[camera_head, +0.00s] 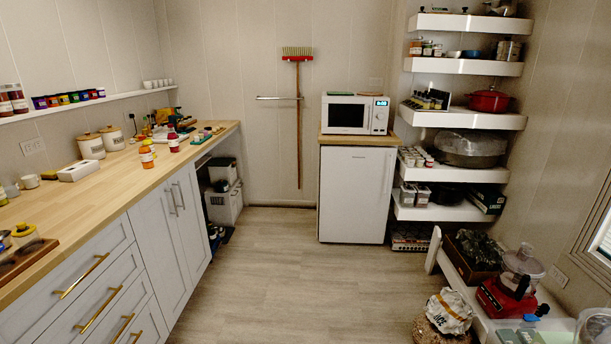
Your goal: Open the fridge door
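The fridge is a small white unit under a wooden top (358,140) at the back of the room, right of centre. Its white front door (352,196) faces me and looks shut. A thin vertical handle line shows near the door's right edge. A white microwave (348,115) stands on the wooden top above it. Neither of my grippers shows in the head view.
The floor (275,260) between me and the fridge is clear. A wooden counter (130,180) with drawers and cupboards runs along the left. Shelves (460,118) stand right of the fridge. A low bench with a red food processor (505,298) and a sack (450,310) are at the front right.

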